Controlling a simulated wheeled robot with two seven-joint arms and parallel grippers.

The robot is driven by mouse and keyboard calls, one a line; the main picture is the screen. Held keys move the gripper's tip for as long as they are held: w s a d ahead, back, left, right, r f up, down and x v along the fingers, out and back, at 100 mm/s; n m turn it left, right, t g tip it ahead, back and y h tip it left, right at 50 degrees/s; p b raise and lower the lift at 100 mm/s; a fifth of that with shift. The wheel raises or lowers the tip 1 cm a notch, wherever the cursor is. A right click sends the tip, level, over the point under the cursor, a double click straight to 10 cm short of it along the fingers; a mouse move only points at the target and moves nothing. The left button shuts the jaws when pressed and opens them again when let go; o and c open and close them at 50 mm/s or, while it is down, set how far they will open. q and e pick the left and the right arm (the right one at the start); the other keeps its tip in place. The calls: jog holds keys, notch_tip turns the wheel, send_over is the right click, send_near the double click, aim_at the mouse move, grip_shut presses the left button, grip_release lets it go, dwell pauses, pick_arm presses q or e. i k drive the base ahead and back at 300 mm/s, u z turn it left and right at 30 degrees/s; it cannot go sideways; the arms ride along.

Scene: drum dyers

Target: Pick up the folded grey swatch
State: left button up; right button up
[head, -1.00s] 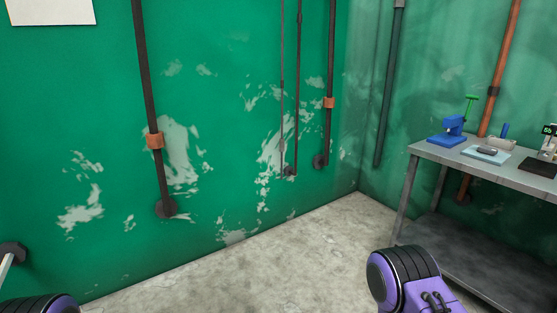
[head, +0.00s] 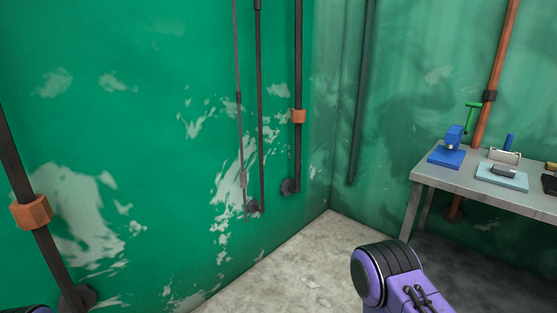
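A small dark grey item (head: 504,171) lies on a pale blue pad (head: 490,178) on the metal table at the right. It may be the folded grey swatch, but it is too small to tell. Neither of my grippers is in view. Only a purple and black part of my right arm shows at the bottom, and a sliver of my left arm at the bottom left corner.
The grey metal table (head: 450,182) stands along the right wall. A blue device (head: 447,152) with a green handle, a cream-coloured item (head: 505,156) and a dark object (head: 550,184) at the frame edge are on it. Bare concrete floor (head: 300,262) lies before the table.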

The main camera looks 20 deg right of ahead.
aim_at(507, 172)
jog(key=z, duration=0.35)
jog(key=i, duration=0.9)
jog(key=z, duration=1.65)
jog(key=i, duration=1)
jog(key=z, duration=0.8)
